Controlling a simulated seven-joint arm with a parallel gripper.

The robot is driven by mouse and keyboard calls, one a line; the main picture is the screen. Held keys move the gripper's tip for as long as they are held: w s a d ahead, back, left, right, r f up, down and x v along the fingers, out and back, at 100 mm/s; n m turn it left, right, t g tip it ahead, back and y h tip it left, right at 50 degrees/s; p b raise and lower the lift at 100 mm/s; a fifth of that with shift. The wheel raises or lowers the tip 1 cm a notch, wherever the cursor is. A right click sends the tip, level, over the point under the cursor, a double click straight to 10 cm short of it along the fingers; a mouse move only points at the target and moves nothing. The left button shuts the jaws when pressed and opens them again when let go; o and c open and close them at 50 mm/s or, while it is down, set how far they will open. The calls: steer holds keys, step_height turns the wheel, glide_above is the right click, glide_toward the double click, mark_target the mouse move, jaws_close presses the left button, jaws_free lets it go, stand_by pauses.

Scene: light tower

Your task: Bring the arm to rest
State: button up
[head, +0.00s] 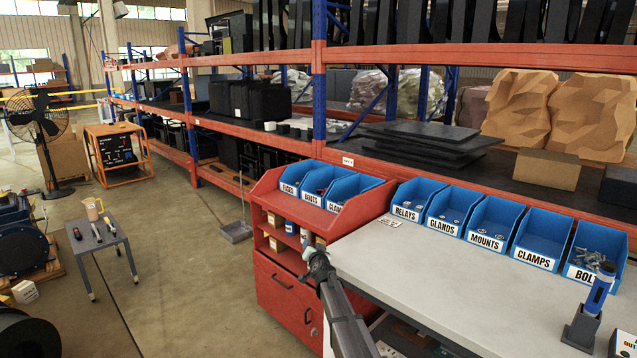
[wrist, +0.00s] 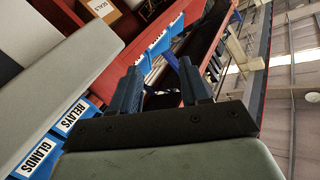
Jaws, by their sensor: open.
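My arm reaches up from the lower middle of the head view. Its end, my gripper (head: 316,262), is in front of the red cabinet, beside the left end of the workbench (head: 440,270). In the wrist view my gripper (wrist: 160,76) shows two dark fingers spread apart with nothing between them. The fingers touch nothing that I can see. The wrist picture is tilted, with the RELAYS and GLANDS bins (wrist: 58,135) at its lower left.
Blue labelled bins (head: 485,220) line the bench's back edge. A red cabinet (head: 285,300) with smaller blue bins (head: 325,185) stands at its left. A blue cylinder (head: 599,290) stands in a dark holder at right. The bench's middle is clear. A grey stool (head: 98,238) stands far left.

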steer(key=s+d+f+n+g, duration=0.1)
steer(key=s+f+g, duration=0.2)
steer(key=s+f, duration=0.65)
steer(key=s+d+f+n+g, duration=0.1)
steer(key=s+f+g, duration=0.1)
steer(key=s+f, duration=0.8)
steer(key=s+d+f+n+g, duration=0.1)
steer(key=s+d+f+g, duration=0.2)
steer(key=s+f, duration=0.55)
steer(key=s+d+f+g, duration=0.3)
steer(key=s+f, duration=0.4)
steer(key=f, duration=0.3)
steer(key=s+d+f+g, duration=0.2)
steer(key=s, duration=0.6)
steer(key=s+d+f+g+h, duration=0.1)
steer(key=s+d+f+g, duration=0.15)
steer(key=s, duration=0.55)
steer(key=s+d+f+g, duration=0.1)
steer(key=s+d+f, duration=0.15)
steer(key=s, duration=0.55)
steer(key=s+d+g+h, duration=0.1)
steer(key=s+d+g, duration=0.1)
steer(key=s, duration=0.9)
steer(key=s+d+r+g+h, duration=0.1)
steer(key=s+g, duration=0.3)
steer(key=s, duration=0.8)
steer(key=shift+d+n, duration=0.4)
steer(key=shift+d, duration=0.15)
steer(key=shift+r, duration=0.1)
